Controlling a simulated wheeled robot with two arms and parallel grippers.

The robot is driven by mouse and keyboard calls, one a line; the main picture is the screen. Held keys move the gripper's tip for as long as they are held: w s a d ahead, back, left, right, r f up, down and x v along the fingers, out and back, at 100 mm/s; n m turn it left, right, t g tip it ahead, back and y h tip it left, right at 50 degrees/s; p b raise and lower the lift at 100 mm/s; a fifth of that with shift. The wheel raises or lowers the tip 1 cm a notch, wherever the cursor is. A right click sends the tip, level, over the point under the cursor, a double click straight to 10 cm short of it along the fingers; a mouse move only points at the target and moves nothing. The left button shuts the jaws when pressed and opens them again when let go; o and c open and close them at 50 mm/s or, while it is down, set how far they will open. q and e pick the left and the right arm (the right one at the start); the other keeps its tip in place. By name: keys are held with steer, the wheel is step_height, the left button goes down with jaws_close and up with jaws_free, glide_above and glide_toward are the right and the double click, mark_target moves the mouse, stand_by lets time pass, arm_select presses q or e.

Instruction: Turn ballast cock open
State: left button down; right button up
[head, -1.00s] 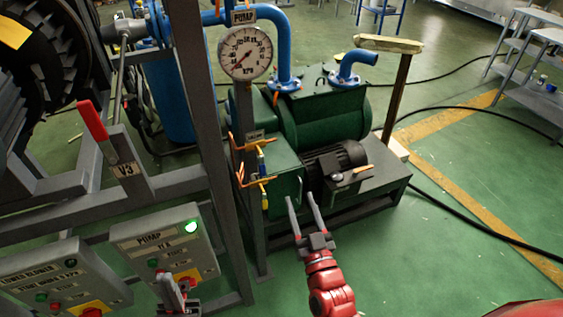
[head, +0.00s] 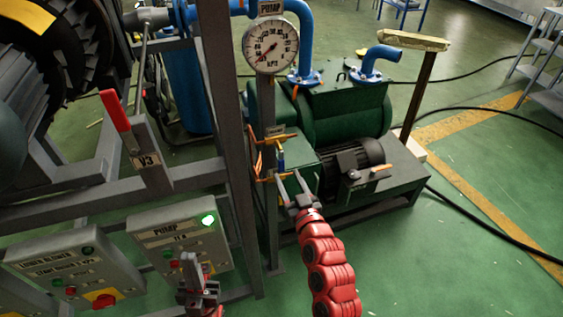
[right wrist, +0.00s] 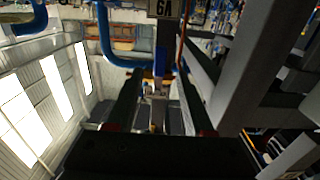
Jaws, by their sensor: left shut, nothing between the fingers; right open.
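A small cock with a blue and yellow body (head: 281,160) and orange parts above and below it stands by the green pump's left end, below a small label (head: 275,131); I take it for the ballast cock. Whether it is open or closed is too small to tell. My right gripper (head: 287,175) is open, with its fingertips at the lower part of this cock; contact cannot be told. In the right wrist view a blue part (right wrist: 159,66) shows between the two spread fingers. My left gripper (head: 196,263) is shut and empty, in front of the PUMP control box.
The round gauge (head: 270,44) and its grey post stand just behind the cock. The green pump (head: 345,112) and black motor (head: 350,158) lie to the right. The PUMP box (head: 177,238) has a lit green lamp. A red V3 lever (head: 115,110) is at left.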

mark_target(282, 166)
steer(key=x, duration=0.6)
steer(key=shift+w+p, duration=0.1)
steer(key=shift+p, duration=0.25)
jaws_close()
stand_by(1.1)
